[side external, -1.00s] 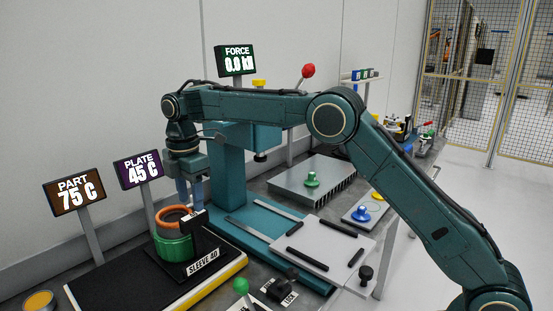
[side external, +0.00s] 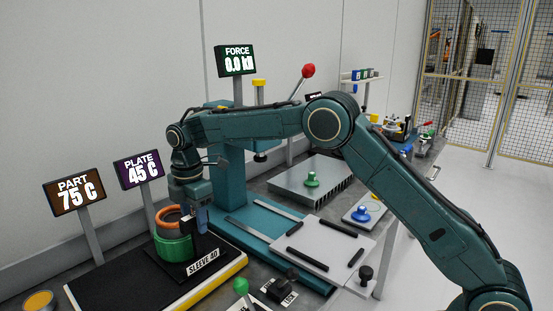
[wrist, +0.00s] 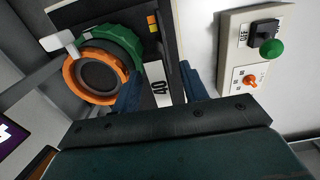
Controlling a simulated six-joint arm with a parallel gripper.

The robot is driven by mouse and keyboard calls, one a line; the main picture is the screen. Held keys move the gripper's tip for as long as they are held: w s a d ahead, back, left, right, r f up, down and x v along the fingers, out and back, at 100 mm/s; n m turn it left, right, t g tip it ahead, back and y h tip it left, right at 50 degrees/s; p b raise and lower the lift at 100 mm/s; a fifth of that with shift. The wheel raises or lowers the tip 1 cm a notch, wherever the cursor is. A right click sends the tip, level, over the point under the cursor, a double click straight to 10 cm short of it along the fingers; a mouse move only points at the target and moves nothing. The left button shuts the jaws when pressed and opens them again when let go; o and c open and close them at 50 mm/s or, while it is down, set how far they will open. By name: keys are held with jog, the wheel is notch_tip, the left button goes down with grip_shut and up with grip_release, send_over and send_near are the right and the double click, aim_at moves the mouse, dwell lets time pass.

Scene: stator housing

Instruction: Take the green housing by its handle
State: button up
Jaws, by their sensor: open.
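The green housing (side external: 174,246) stands upright on a black base on the plate, with an orange ring (side external: 168,218) at its top. In the wrist view the housing (wrist: 126,44) shows its green wall behind the orange ring (wrist: 70,78). A dark upright part beside the housing may be its handle; my fingers partly hide it in the side view. My gripper (side external: 201,222) points down just right of the housing. Its two blue fingers (wrist: 159,70) are apart, with the white "40" label (wrist: 160,84) visible between them. I cannot tell whether they touch anything.
The heating plate (side external: 110,287) has a yellow front edge. A switch box (wrist: 250,50) with a green knob lies to the right in the wrist view. The PART sign (side external: 74,192) and PLATE sign (side external: 138,170) stand behind left. A teal press stands behind my gripper.

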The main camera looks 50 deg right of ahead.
dwell(0.4)
grip_shut()
dwell(1.2)
jog(key=shift+r, duration=0.15)
